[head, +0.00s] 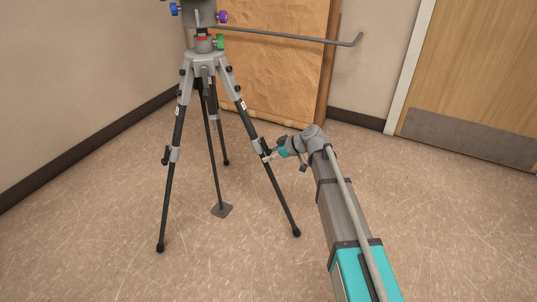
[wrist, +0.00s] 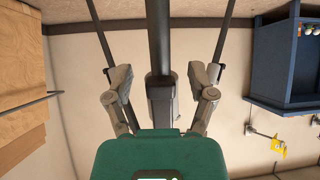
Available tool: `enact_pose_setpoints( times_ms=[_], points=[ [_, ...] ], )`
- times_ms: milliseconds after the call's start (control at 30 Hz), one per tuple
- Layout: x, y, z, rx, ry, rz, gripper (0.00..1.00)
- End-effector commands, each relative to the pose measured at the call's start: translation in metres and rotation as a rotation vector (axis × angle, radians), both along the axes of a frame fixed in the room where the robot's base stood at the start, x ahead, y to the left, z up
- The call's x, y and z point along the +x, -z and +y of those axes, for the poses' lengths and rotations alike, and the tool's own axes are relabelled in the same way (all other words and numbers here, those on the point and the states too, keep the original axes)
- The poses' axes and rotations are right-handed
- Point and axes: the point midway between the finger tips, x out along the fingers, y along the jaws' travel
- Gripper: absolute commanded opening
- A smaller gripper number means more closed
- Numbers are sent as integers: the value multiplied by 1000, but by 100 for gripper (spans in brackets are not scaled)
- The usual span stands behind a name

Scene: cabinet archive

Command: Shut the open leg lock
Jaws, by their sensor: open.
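A tripod (head: 204,62) with grey and black legs stands upright on the floor. Its right front leg (head: 247,118) has a grey leg lock (head: 265,147) partway down, partly hidden by my gripper. Its left front leg has another grey lock (head: 174,154) with a dark lever on its outer side. My gripper (head: 271,156) is open at the right leg's lock. In the wrist view the dark leg (wrist: 159,35) and grey lock collar (wrist: 161,98) lie between my spread fingers (wrist: 162,78), with gaps on both sides. I cannot tell that lock's lever position.
A long grey bar (head: 290,37) extends right from the tripod top. A brown panel (head: 272,60) stands behind, a door (head: 480,80) at right. A blue cabinet (wrist: 275,60) shows in the wrist view. Floor at left is clear.

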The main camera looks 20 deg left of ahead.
Motion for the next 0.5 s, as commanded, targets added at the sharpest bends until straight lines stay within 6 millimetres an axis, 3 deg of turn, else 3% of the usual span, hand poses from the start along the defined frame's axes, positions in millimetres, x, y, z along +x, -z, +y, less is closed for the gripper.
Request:
enact_pose_setpoints(
  times_ms=[500],
  points=[
    [0,-15,-35,0,1,0,71]
  ],
)
